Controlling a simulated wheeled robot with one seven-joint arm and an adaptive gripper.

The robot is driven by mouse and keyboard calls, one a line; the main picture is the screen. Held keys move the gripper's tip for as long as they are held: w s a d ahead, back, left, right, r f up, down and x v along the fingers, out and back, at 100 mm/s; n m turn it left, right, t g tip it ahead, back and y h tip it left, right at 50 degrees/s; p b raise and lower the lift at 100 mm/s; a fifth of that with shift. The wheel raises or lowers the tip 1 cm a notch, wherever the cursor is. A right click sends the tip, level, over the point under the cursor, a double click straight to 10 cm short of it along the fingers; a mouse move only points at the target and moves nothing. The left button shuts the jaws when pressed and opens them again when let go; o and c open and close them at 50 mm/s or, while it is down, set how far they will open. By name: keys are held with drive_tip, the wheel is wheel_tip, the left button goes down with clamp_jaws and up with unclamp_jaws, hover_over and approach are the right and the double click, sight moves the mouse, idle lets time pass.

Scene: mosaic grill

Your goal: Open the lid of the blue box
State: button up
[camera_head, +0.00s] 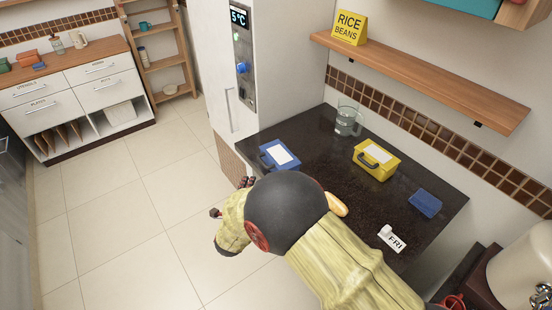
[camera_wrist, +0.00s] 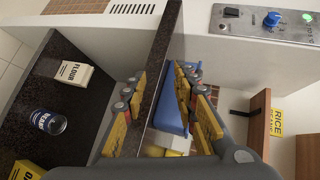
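The blue box (camera_head: 280,154), with a white label on top and a dark handle at its front, sits on the far left corner of the dark counter (camera_head: 335,185). Its lid looks closed. My gripper (camera_head: 231,197) is in front of the counter's left edge, below the box in the picture, mostly hidden by my arm. In the wrist view my gripper (camera_wrist: 158,85) is open and empty. The blue box (camera_wrist: 171,108) shows there beyond the counter edge, partly hidden behind the right finger. The fingers look apart from the box.
A yellow box (camera_head: 376,160), a glass jug (camera_head: 348,121), a flat blue item (camera_head: 425,203) and a white FRI block (camera_head: 391,238) share the counter. A tall white cabinet (camera_head: 270,60) stands behind the blue box. The wrist view shows flour (camera_wrist: 73,75) and a can (camera_wrist: 46,121).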

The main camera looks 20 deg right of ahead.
sight(262, 162)
drive_tip(key=d+r+m+t+h, duration=0.1)
drive_tip(key=d+r+m+h, duration=0.2)
drive_tip(key=r+m, duration=0.15)
drive_tip(key=shift+n+y, duration=0.3)
drive_tip(key=shift+n, duration=0.05)
drive_tip(key=shift+r+b+x, duration=0.15)
drive_tip(key=shift+b+x, duration=0.15)
drive_tip(key=shift+x, duration=1.65)
drive_tip(key=shift+r+b+x, duration=0.15)
drive_tip(key=shift+b+x, duration=0.15)
drive_tip(key=shift+x, duration=1.6)
drive_tip(key=shift+c, duration=1.3)
drive_tip(key=c, duration=0.4)
clamp_jaws()
drive_tip(key=shift+s+f, duration=0.1)
drive_tip(key=shift+f, duration=0.05)
